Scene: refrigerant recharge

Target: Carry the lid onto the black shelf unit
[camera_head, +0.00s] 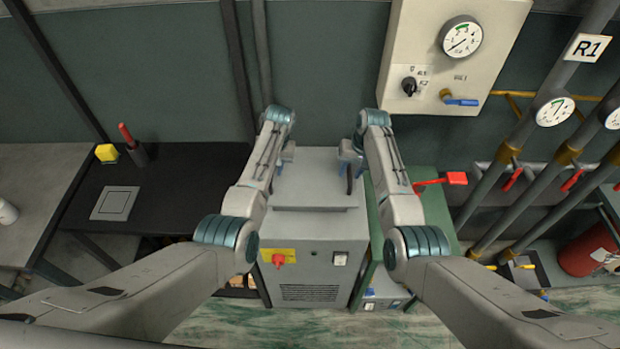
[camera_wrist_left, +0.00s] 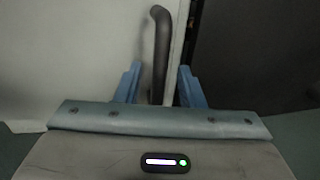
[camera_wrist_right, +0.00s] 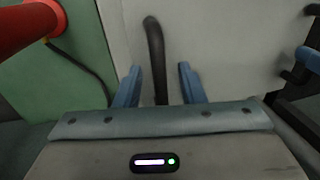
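The grey lid (camera_head: 315,180) lies on top of the grey machine cabinet in the middle of the head view. My left gripper (camera_head: 287,152) is at its left side and my right gripper (camera_head: 350,156) at its right side. In the left wrist view a dark handle (camera_wrist_left: 161,50) stands between the open fingers, with gaps on both sides. In the right wrist view another dark handle (camera_wrist_right: 155,60) stands between open fingers, also with gaps. The black shelf unit (camera_head: 185,165) is left of the cabinet.
On the black shelf unit are a grey square plate (camera_head: 115,203), a yellow block (camera_head: 106,153) and a dark cup with a red-handled tool (camera_head: 137,153). A green cabinet (camera_head: 435,210) with a red lever (camera_head: 455,179) stands right. A gauge panel (camera_head: 420,45) hangs behind.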

